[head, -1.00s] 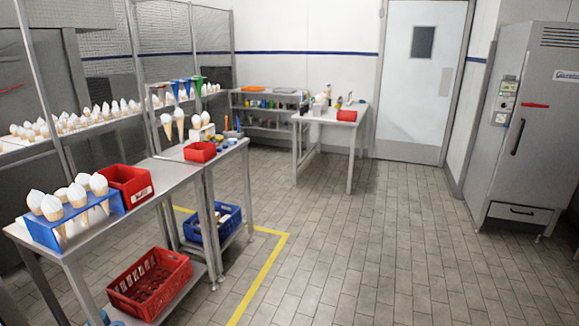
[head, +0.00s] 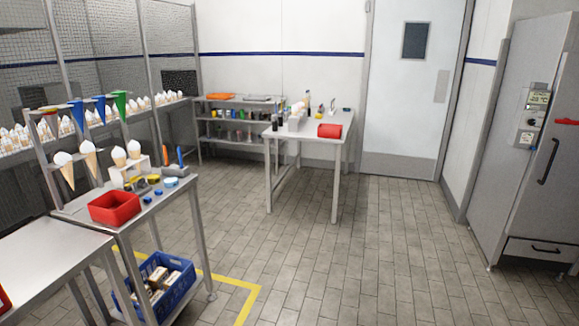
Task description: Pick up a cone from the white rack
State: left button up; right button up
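A small white rack (head: 129,172) stands on the metal table at the left, with ice-cream cones (head: 134,150) upright in it. Two more cones (head: 90,158) are upright just left of it, under a row of coloured funnels. A pale block (head: 295,123), perhaps another rack, stands on the far table with cone-like shapes at it, too small to tell clearly. Neither of my grippers is in view.
A red bin (head: 115,208) sits at the front of the left table (head: 160,208), above a blue crate (head: 156,286). The far table (head: 290,133) holds a red container (head: 330,131). A grey cabinet (head: 535,150) stands right. The tiled floor between is clear.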

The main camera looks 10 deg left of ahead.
aim_at(118, 156)
jog(key=i+j+u, duration=0.1)
jog(key=i+u, duration=0.35)
jog(key=i+l+u, duration=0.15)
jog(key=i+u, duration=0.3)
jog(key=i, duration=0.2)
jog(key=i+l+u, duration=0.3)
jog(key=i+u, duration=0.15)
jog(key=i, duration=0.1)
